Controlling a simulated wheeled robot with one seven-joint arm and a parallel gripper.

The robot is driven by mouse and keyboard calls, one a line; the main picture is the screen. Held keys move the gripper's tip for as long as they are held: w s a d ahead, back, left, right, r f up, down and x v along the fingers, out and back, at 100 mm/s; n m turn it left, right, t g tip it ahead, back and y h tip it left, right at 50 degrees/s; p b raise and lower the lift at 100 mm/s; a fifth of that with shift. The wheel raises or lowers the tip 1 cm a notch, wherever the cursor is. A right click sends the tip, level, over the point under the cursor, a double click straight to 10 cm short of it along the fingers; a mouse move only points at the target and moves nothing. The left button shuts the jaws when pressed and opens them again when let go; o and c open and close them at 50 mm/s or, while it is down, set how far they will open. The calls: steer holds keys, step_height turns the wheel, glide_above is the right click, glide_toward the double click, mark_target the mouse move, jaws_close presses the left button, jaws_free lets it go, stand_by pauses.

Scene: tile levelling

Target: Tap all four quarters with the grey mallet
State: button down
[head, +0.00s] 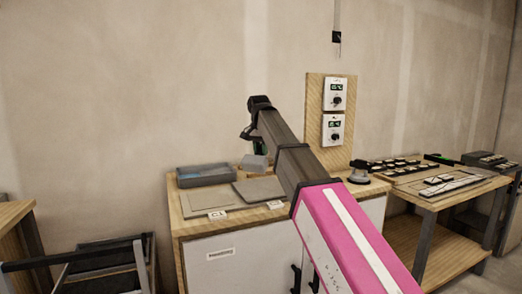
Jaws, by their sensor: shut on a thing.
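My gripper (249,136) hangs above the cabinet worktop, left of the picture's middle, seen partly edge-on. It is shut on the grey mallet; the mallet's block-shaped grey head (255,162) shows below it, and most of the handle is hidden. The mallet head appears over or just behind the back edge of the right grey tile (252,190); I cannot tell whether it touches. The right tile's right part is hidden by my arm. A second, lighter grey tile (205,199) lies to the left. Quarter markings are too small to make out.
A grey open tray (206,181) stands behind the left tile. Small white labels (217,215) lie at the worktop's front. A wooden board (313,95) with two dial boxes stands at the back. A dark round-based tool (359,173) sits right. A side bench (440,200) holds several parts.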

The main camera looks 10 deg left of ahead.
step_height(320, 180, down, 8)
steer(key=shift+r, duration=0.4)
step_height(320, 180, up, 4)
steer(key=shift+f, duration=0.1)
stand_by(0.4)
step_height(320, 180, down, 5)
steer(key=shift+s+f, duration=0.1)
steer(key=shift+f, duration=0.05)
steer(key=shift+r, duration=2.7)
